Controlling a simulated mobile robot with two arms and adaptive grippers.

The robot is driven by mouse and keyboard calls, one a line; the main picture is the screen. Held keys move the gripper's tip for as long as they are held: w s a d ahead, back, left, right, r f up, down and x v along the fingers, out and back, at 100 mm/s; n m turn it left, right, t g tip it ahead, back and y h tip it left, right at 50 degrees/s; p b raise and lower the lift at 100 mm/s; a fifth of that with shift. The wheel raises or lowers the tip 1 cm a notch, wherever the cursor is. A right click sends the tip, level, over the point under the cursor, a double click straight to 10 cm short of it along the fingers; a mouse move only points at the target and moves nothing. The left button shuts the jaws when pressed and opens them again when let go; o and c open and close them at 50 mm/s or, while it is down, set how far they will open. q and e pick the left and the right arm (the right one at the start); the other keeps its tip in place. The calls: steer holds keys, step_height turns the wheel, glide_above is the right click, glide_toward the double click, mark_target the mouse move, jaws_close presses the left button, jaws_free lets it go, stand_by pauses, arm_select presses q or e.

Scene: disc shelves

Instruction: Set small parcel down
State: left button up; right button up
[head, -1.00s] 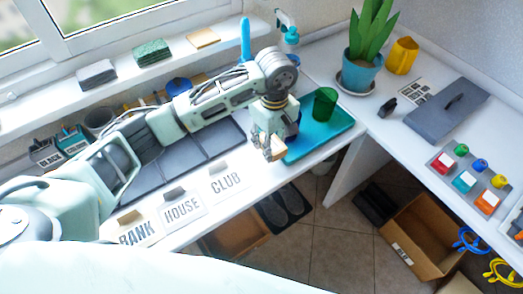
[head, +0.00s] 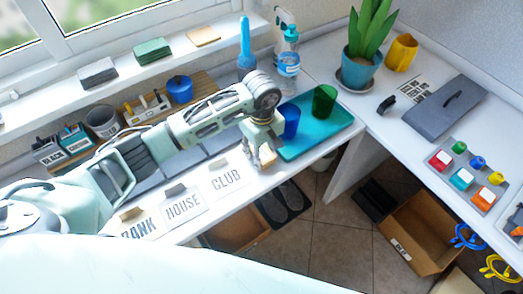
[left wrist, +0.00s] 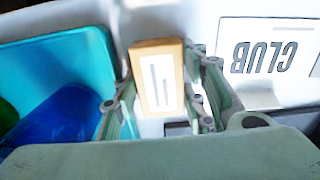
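The small parcel (head: 267,157) is a tan box with a white label; it also shows in the left wrist view (left wrist: 157,80). My left gripper (head: 263,150) is shut on it, with a finger on each side of the parcel in the left wrist view (left wrist: 165,95). The parcel is over the white desk near its front edge, between the CLUB card (head: 226,179) and the teal tray (head: 311,137). I cannot tell whether it touches the desk. My right gripper is not in view.
A blue cup (head: 290,121) and a green cup (head: 324,100) stand on the teal tray. The HOUSE card (head: 184,206) and BANK card (head: 139,230) lie left of CLUB. A bottle (head: 288,62) stands behind the arm. The floor opens beyond the desk's front edge.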

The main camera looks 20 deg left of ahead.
mark_target(262, 151)
arm_select(q)
steer(key=shift+o, duration=0.5)
steer(key=shift+r, duration=0.2)
steer(key=shift+w+r, duration=0.1)
steer(key=shift+r, duration=0.25)
step_height(262, 151, up, 11)
steer(key=b, duration=0.1)
steer(key=shift+r, duration=0.1)
